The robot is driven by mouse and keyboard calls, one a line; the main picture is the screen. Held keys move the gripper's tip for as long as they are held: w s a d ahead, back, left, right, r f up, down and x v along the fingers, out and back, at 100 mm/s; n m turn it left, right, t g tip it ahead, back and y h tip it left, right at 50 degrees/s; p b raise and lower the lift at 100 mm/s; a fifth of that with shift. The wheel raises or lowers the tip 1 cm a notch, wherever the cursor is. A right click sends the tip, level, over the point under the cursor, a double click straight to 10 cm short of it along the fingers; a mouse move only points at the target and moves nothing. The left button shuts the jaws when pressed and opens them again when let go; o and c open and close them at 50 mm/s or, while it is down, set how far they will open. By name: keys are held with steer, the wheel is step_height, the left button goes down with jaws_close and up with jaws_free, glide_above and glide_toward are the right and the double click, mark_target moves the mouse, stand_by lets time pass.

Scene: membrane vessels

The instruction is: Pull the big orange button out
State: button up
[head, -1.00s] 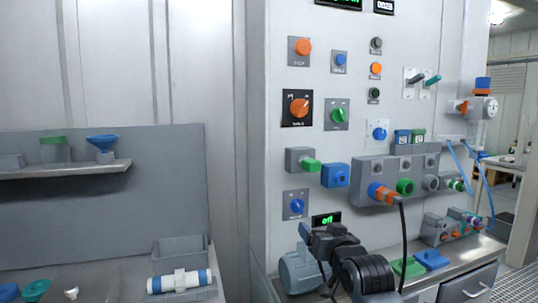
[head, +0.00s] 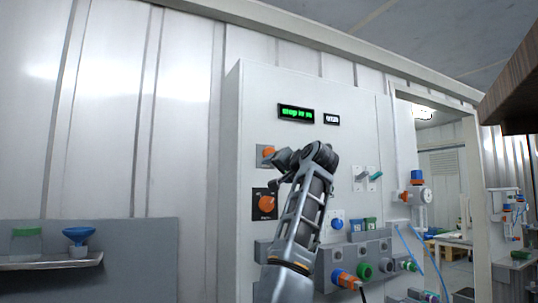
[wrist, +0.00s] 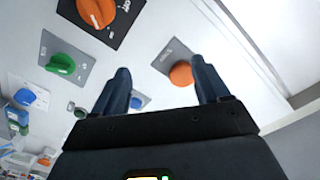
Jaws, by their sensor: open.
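The big orange button (head: 268,150) sits on a grey square plate at the upper left of the white panel, partly covered by my gripper in the head view. In the wrist view the button (wrist: 181,74) shows between my two dark fingers, nearer the right one, on its labelled plate (wrist: 170,56). My gripper (wrist: 160,76) is open and empty, pointing at the panel. In the head view my gripper (head: 279,165) is just right of and slightly below the button. I cannot tell how far the fingertips are from it.
An orange rotary knob (head: 266,203) on a black plate sits below the button. A green knob (wrist: 60,64) and a blue knob (wrist: 25,97) show in the wrist view. Green-lit display (head: 296,113) is above.

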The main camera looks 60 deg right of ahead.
step_height(320, 180, up, 6)
steer(key=s+f, duration=0.1)
steer(key=s, duration=0.1)
steer(key=p+x, duration=0.2)
steer(key=x, duration=0.6)
steer(key=shift+r, duration=0.4)
steer(key=shift+w+d, duration=0.1)
